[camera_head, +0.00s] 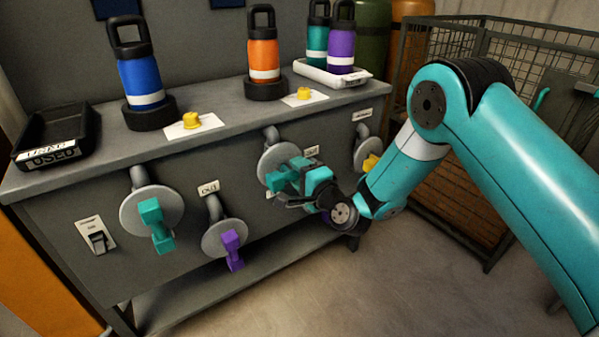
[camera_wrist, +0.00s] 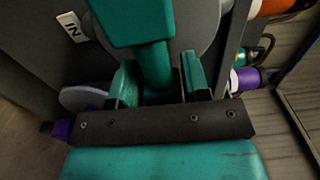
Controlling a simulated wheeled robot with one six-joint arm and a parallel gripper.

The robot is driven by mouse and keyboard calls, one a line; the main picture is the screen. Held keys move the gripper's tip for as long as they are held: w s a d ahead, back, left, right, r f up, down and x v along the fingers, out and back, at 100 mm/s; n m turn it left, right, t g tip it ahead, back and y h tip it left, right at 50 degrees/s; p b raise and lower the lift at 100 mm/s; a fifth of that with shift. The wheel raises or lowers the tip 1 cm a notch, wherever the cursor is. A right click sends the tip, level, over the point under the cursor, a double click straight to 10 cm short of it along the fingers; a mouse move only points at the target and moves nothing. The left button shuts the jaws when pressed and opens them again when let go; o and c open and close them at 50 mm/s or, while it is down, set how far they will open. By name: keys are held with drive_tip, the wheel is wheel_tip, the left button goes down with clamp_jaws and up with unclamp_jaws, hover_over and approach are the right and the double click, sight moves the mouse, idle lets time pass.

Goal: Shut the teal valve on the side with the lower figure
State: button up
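Two teal valves are on the bench front. The left teal valve (camera_head: 155,225) has a dumbbell-shaped handle on a round grey plate. The right teal valve (camera_head: 274,182) is partly hidden by my gripper (camera_head: 291,179). In the wrist view, this valve's handle (camera_wrist: 135,20) fills the top, and its stem runs down between the fingers of my gripper (camera_wrist: 158,82). The fingers are apart, one on each side, with a dark gap at the right; a firm hold does not show. No figure can be read in either view.
A purple valve (camera_head: 232,250) hangs between the teal ones, and a yellow valve (camera_head: 370,162) is to the right. Bottles, a black tray (camera_head: 58,140) and a white tray (camera_head: 330,77) stand on top. A wire cage (camera_head: 465,150) is at right; the floor before the bench is clear.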

idle(0.3)
drive_tip(key=shift+s+d+f+b, duration=0.15)
drive_tip(key=shift+s+b, duration=0.05)
drive_tip(key=shift+b, duration=0.1)
drive_tip(key=b+v, duration=1.7)
drive_tip(key=b, duration=0.1)
